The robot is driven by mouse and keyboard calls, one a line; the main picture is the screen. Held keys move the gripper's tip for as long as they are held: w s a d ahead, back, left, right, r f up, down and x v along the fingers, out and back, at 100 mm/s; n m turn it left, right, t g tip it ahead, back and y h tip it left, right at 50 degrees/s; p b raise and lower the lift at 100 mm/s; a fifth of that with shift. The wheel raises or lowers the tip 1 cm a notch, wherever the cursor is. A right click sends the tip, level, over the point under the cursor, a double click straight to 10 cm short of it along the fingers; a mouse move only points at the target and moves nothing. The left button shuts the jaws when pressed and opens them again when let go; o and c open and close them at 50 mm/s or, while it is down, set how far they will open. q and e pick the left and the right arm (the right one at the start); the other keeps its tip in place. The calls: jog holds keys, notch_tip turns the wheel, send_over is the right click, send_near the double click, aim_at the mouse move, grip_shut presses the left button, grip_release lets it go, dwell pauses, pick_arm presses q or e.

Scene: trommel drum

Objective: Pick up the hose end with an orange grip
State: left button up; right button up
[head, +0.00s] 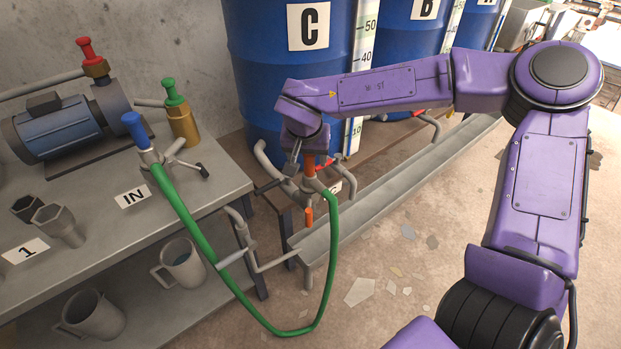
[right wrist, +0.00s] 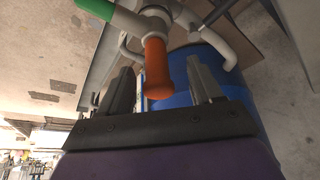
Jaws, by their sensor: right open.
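The hose end's orange grip (head: 308,164) stands upright at the pipework in front of drum C. Its grey coupling (head: 315,185) joins the green hose (head: 331,250). The hose hangs in a loop from a blue-topped fitting (head: 133,127) on the bench. My right gripper (head: 306,158) comes down over the orange grip. In the right wrist view, the gripper (right wrist: 158,68) is open, with a finger on each side of the orange grip (right wrist: 157,65) and gaps between. The green hose (right wrist: 92,8) also shows there. My left gripper is not in view.
Blue drum C (head: 262,75) stands right behind the gripper. A grey trough (head: 385,200) runs below toward the back right. A smaller orange handle (head: 308,216) sits just under the hose end. The bench (head: 215,160) with a pump (head: 60,130) is at left. Open floor lies at right.

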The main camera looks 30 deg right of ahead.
jog(key=x, duration=0.3)
jog(key=shift+d, duration=0.15)
jog(key=shift+s+r, duration=0.1)
jog(key=shift+r, duration=0.05)
jog(key=c, duration=1.2)
jog(key=shift+r, duration=0.1)
jog(key=shift+r, duration=0.3)
notch_tip(320, 180, up, 3)
jog(key=shift+p, duration=0.55)
notch_tip(320, 180, up, 4)
jog(key=p, duration=0.1)
send_over(316, 185)
jog(key=s+a+r+p, duration=0.1)
jog(key=s+r+p, duration=0.2)
jog(key=s, duration=0.7)
jog(key=shift+a+r, duration=0.3)
jog(key=shift+r, duration=0.8)
